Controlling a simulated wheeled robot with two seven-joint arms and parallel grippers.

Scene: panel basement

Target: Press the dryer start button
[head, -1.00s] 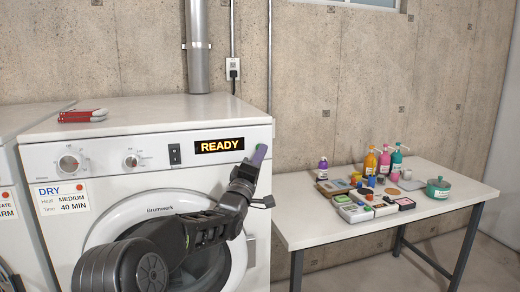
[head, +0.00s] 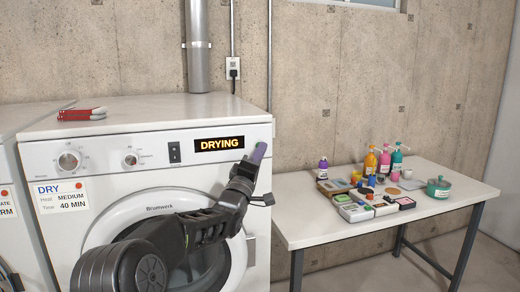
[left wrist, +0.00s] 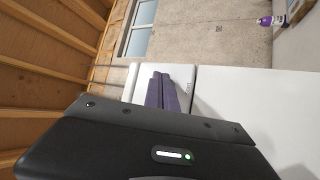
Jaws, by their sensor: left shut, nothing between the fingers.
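The white dryer (head: 120,200) stands at the left in the head view, with a round door below its control panel. Its display (head: 219,144) reads "DRYING" in orange letters. My left gripper (head: 258,152) is shut and empty, its purple fingertips at the right end of the panel, just right of the display. The fingers hide the start button, if it is there; I cannot tell whether they touch the panel. In the left wrist view the purple fingers (left wrist: 168,92) are together, pointing at the white dryer front. My right gripper is not in view.
Two knobs, a black rocker switch (head: 174,152) and a "DRY, medium, 40 min" card (head: 61,196) are on the dryer front. A red-and-white item (head: 82,113) lies on top. A white table (head: 390,222) with bottles, ink pads and a green pot stands to the right.

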